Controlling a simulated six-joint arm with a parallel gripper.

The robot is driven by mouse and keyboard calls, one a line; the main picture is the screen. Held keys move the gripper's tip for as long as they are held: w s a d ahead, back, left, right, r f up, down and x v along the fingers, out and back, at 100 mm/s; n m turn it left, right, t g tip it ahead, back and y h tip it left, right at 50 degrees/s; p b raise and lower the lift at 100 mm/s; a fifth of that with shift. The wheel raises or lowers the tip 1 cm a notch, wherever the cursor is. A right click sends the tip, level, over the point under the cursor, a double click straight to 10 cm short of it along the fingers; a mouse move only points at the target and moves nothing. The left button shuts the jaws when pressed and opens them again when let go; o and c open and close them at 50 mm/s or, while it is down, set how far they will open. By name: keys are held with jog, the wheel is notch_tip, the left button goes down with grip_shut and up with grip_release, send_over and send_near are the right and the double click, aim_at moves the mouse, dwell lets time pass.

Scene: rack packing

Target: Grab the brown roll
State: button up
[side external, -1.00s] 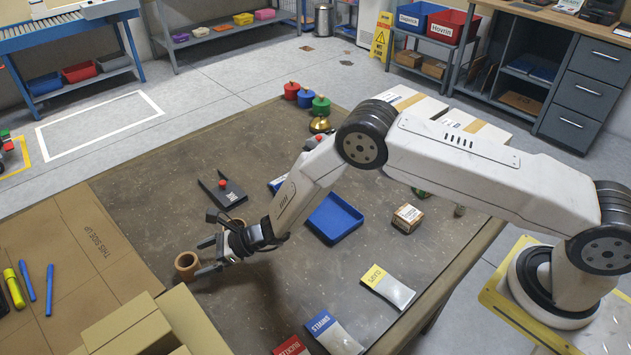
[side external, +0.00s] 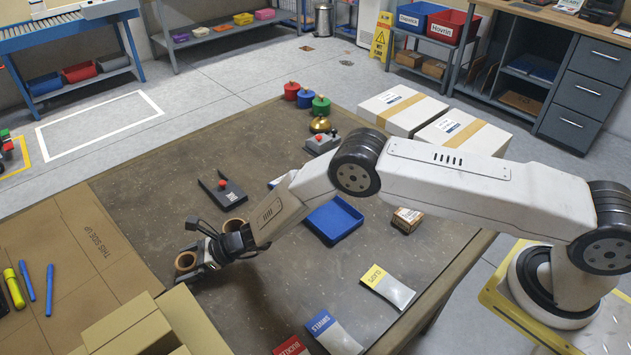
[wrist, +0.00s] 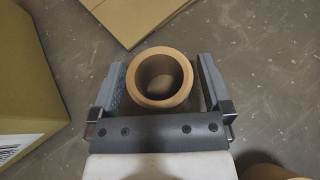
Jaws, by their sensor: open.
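The brown roll (side external: 186,261) is a short hollow tube standing upright on the table at the left, near the cardboard. In the wrist view the roll (wrist: 162,80) stands between the two fingers of my gripper (wrist: 162,85), its open end facing the camera. The fingers are apart, one on each side of it, with small gaps. In the side view my gripper (side external: 190,265) is low at the table and partly covers the roll. A second brown roll (side external: 233,225) stands just behind my wrist; its edge shows at the bottom right of the wrist view (wrist: 268,172).
Cardboard boxes (side external: 125,330) stand close in front of the roll. A flat cardboard sheet (side external: 75,240) lies to the left. A blue tray (side external: 333,220) and a black holder with a red knob (side external: 224,190) lie farther right and back.

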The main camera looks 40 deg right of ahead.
aim_at(187, 261)
jog(key=shift+c, duration=0.2)
jog(key=c, duration=1.1)
jog(key=shift+r, duration=0.15)
jog(key=shift+r, duration=1.3)
jog(key=shift+s+d+r, duration=0.1)
jog(key=shift+r, duration=0.25)
jog(key=s+d+r, duration=0.6)
jog(key=s+r, duration=0.3)
jog(key=s, duration=0.3)
jog(key=shift+d+r, duration=0.2)
jog(key=shift+r, duration=0.05)
jog(key=shift+s, duration=0.1)
